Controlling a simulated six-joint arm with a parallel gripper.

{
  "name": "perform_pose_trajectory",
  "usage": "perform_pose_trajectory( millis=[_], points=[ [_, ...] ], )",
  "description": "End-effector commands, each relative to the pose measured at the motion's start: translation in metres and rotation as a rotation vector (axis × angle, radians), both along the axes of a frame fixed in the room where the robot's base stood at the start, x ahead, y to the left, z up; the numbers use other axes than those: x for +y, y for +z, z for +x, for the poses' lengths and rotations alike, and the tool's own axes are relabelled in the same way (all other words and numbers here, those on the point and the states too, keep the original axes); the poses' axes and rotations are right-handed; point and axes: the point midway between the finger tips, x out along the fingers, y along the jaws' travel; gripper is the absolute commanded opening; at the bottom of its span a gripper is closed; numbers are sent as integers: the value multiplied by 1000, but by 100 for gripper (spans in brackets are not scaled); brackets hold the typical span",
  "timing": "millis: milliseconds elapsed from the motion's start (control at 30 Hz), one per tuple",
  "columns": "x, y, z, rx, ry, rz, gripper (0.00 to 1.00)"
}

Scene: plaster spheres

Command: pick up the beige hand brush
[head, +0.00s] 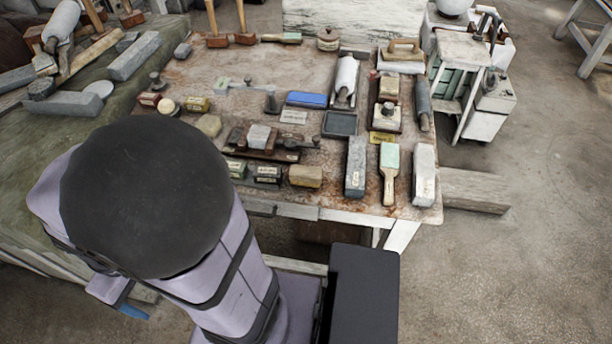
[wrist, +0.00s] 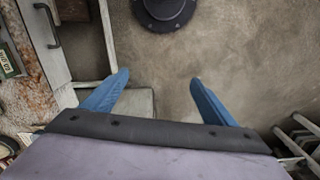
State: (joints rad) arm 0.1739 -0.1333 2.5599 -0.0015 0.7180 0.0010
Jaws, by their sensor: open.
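A hand brush with a beige wooden handle and a pale green head (head: 389,172) lies near the front right of the worktable, handle toward the front edge. It lies between a grey block and a whitish block, with a gap on each side. My gripper (wrist: 158,88) is open and empty, its two blue fingers spread apart over bare floor in the wrist view. In the head view, only a bit of blue finger shows below my arm at the lower left, well away from the brush. The brush is not seen in the wrist view.
The worktable (head: 345,213) is crowded with blocks, a roller and small boxes. The grey block (head: 355,167) and whitish block (head: 424,175) flank the brush. Another small brush (head: 281,38) lies at the back. A white cabinet (head: 462,85) stands at the right.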

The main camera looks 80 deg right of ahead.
Motion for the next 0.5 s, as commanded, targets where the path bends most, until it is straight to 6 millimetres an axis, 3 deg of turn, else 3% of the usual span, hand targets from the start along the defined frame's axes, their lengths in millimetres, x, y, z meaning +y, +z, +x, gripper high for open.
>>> perform_pose_trajectory(
  millis=[267, 500],
  points=[
    [-77, -17, -34, 26, -389, 11, 80],
    [-134, -28, -81, 35, -730, 21, 80]
  ],
)
